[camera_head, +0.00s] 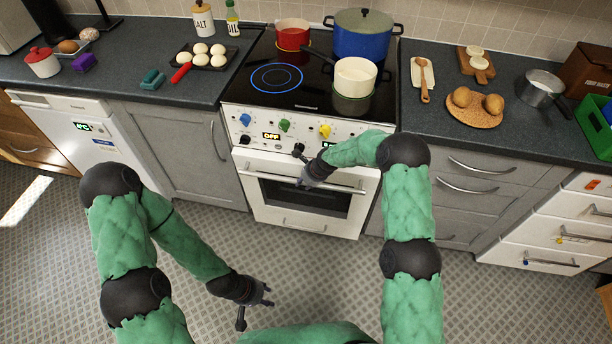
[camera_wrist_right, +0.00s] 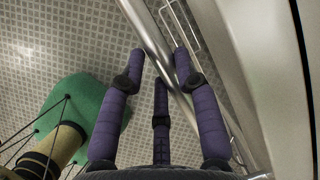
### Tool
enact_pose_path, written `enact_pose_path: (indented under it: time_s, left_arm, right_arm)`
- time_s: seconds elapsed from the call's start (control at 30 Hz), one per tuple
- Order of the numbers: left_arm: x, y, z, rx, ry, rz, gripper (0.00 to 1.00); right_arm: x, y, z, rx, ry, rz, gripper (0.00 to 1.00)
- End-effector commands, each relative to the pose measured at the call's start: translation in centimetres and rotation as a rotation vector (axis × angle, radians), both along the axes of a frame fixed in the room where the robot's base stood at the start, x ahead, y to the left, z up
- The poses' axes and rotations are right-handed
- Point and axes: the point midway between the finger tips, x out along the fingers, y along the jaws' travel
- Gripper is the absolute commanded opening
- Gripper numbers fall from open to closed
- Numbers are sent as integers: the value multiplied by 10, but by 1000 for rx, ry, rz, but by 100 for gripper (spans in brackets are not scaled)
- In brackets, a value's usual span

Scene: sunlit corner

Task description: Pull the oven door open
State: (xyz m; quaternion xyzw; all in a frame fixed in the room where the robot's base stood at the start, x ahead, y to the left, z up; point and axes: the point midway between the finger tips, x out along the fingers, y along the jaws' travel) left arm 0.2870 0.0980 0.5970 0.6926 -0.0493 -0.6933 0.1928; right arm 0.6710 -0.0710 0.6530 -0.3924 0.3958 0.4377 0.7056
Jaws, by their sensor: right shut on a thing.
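The white oven (camera_head: 262,220) has a dark window and a metal bar handle (camera_head: 335,187) across its door. The door (camera_head: 262,163) looks closed, flush under the knob panel. My left gripper (camera_head: 256,306) hangs low over the floor, fingers spread and empty, away from the oven.
On the cooktop (camera_head: 280,100) stand a red pot (camera_head: 292,35), a blue pot (camera_head: 362,42) and a cream saucepan (camera_head: 355,78). Grey cabinets (camera_head: 180,150) and drawers (camera_head: 475,185) flank the oven. The tiled floor (camera_head: 330,270) in front is clear apart from my arms.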

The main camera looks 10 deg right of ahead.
Motion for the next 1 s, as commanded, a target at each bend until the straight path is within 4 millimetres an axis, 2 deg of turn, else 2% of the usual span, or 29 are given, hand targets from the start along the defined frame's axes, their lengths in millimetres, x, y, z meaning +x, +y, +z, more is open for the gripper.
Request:
enact_pose_path:
  time_s: [0.03,0.27,0.37,0.7,1.0]
  left_arm:
    - [0,0,8,0,0,0,40]
    - [0,0,38,0,0,0,40]
    - [0,0,42,0,0,0,40]
    - [0,0,-4,0,1,0,40]
    - [0,0,-26,0,0,0,40]
  right_arm:
    - [-20,8,-9,1,31,16,0]
    - [-61,29,-17,12,-38,25,0]
    - [-79,32,-26,-15,-75,19,0]
    - [-141,46,-67,-41,-94,16,0]
    - [-184,58,-97,-40,-95,10,0]
